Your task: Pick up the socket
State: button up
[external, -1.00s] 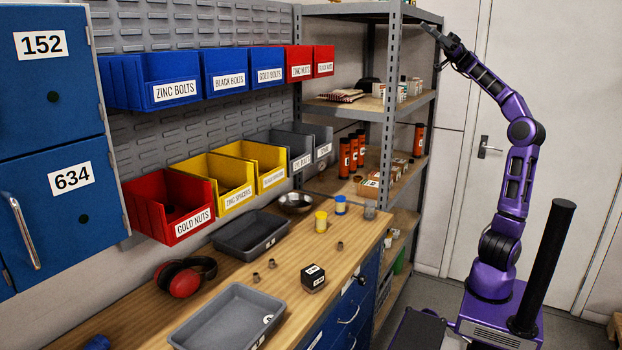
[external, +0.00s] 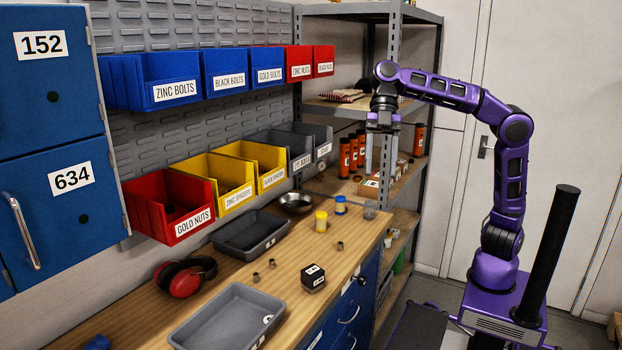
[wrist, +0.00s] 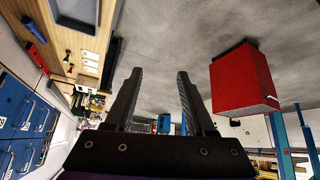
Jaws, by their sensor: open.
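Small dark metal cylinders that look like sockets stand on the wooden workbench (external: 300,258). Two are close together, one nearer the front (external: 256,277) and one behind it (external: 272,263); a third (external: 340,245) stands farther right. I cannot tell which one is the task's socket. My gripper (external: 380,172) hangs high beyond the bench's right end, in front of the shelf, fingers pointing down. It is open and empty, clearly apart from the cylinders. In the wrist view the two fingers (wrist: 160,72) are spread over bare floor.
The bench holds a black cube (external: 313,279), red earmuffs (external: 185,281), grey trays (external: 232,312), a metal bowl (external: 295,203), and yellow (external: 321,222) and blue (external: 341,205) containers. Labelled bins overhang its back. A shelf rack (external: 388,110) stands at the right end. The wrist view shows a red box (wrist: 240,85).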

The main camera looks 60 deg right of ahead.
jog(key=s+a+f+n+g+h+p, duration=0.1)
jog(key=s+f+h, duration=0.2)
jog(key=f, duration=0.3)
jog(key=s+a+f+h, duration=0.1)
jog(key=s+f+h, duration=0.1)
jog(key=f+h, duration=0.3)
jog(key=n+t+h+b, duration=0.2)
jog(key=n+t+h, duration=0.4)
jog(key=t, duration=0.9)
send_near(339, 243)
jog(key=w+d, duration=0.2)
jog(key=w, duration=0.1)
jog(key=shift+w+d+f+b, duration=0.15)
jog(key=shift+w+d+b, duration=0.05)
jog(key=shift+b, duration=0.15)
jog(key=w+d+f, duration=0.2)
jog(key=w, duration=0.1)
jog(key=shift+w+f+b, duration=0.1)
jog(key=shift+f+b, duration=0.25)
jog(key=shift+f, duration=0.05)
jog(key=shift+w+d+f, duration=0.1)
jog(key=shift+w+d, duration=0.15)
jog(key=shift+w, duration=0.1)
